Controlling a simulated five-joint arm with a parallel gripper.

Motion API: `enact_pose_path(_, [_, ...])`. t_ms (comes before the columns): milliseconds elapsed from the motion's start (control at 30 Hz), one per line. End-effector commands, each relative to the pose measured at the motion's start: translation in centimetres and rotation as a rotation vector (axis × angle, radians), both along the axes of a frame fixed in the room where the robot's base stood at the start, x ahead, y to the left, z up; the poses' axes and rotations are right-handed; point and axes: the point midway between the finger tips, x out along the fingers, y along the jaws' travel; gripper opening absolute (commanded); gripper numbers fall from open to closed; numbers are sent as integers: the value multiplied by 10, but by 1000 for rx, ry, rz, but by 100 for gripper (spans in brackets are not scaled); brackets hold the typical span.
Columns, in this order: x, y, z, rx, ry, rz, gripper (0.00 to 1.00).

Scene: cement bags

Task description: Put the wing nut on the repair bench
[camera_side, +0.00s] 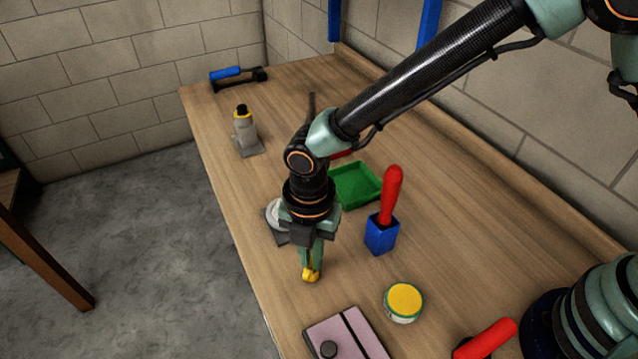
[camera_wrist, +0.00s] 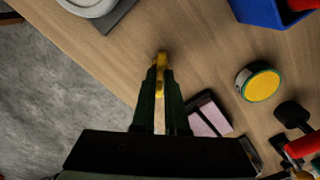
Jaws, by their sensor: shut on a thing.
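A small yellow piece, which looks like the wing nut (camera_side: 311,274), is between the tips of my gripper (camera_side: 311,262). My gripper points down and is shut on it; the fingers hide part of it. In the wrist view the wing nut (camera_wrist: 161,58) sticks out past the fingertips (camera_wrist: 162,75). A long wooden bench (camera_side: 270,275) lies under my gripper, near its left edge. I cannot tell whether the wing nut touches the wood. No label shows which surface is the repair bench.
A blue holder (camera_side: 381,236) with a red-handled tool, a green tray (camera_side: 356,186), a yellow-lidded jar (camera_side: 403,302) and a pinkish case (camera_side: 345,338) stand nearby. A grey bottle-like thing (camera_side: 246,135) is farther back. Another wooden table (camera_side: 40,255) shows at far left.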

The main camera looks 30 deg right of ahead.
Motion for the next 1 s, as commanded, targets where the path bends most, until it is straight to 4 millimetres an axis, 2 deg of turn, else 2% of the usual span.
enact_pose_path(33, [0,0,-1,0,0,0,19])
enact_pose_path(100, [0,0,0,0,0,0,41])
enact_pose_path(400, [0,0,0,1,-1,0,41])
enact_pose_path(533, [1,1,8,3,-3,0,41])
enact_pose_path(667, [1,1,28,4,-4,0,41])
enact_pose_path(1000, [1,1,98,4,-4,0,41])
